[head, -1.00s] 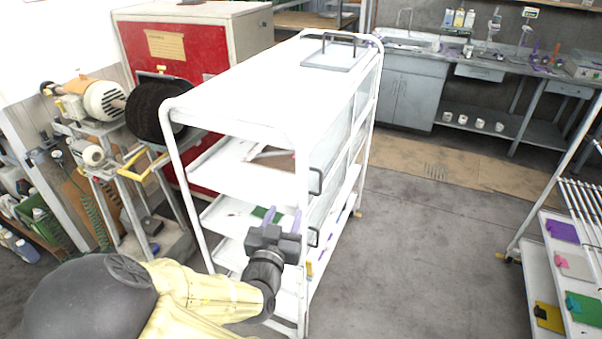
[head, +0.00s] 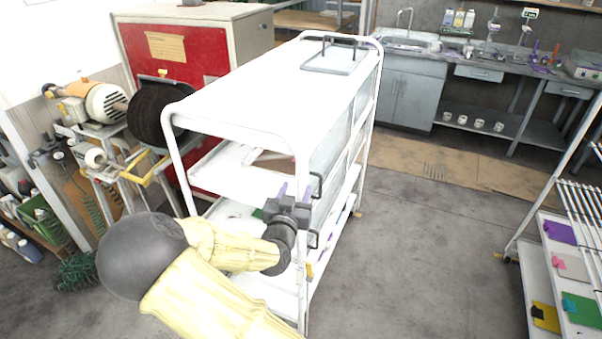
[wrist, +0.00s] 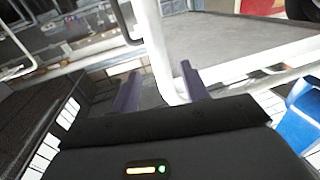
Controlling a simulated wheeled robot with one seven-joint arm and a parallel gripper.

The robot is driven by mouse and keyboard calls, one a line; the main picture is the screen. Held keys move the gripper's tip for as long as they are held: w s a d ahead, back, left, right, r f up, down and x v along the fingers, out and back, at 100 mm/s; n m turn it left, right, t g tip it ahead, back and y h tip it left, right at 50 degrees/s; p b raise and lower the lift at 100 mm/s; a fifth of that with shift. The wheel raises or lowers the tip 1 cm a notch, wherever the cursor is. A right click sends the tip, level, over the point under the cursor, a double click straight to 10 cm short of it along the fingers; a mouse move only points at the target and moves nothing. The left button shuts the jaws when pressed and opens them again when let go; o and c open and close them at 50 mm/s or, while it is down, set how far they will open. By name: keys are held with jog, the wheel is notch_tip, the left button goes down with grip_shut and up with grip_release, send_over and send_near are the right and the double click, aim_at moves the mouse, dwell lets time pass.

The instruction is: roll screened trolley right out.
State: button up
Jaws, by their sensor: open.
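The white screened trolley (head: 250,95) stands upright in the middle of the head view, with shelves below its flat top and clear panels on its right side. Dark handles (head: 317,186) show on that side. My gripper (head: 294,190) is at the near right corner post, at mid height, partly hiding the post and shelves. In the wrist view my gripper (wrist: 160,88) is open, with purple fingers apart. A white tube of the trolley (wrist: 152,40) runs down between the fingers in the picture. I cannot tell whether they touch it.
A red cabinet (head: 180,60) and a buffing machine (head: 105,100) stand close on the left. A rack with coloured pieces (head: 560,235) stands at the right. Clear grey floor (head: 430,240) lies between trolley and rack. A sink bench (head: 410,85) is at the back.

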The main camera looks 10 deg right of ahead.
aim_at(300, 180)
jog(key=p+x, duration=0.1)
jog(key=x, duration=0.5)
jog(key=shift+w+d+p, duration=0.15)
jog(key=shift+w+p, duration=0.15)
jog(key=shift+p, duration=0.05)
jog(key=shift+c, duration=0.5)
grip_shut()
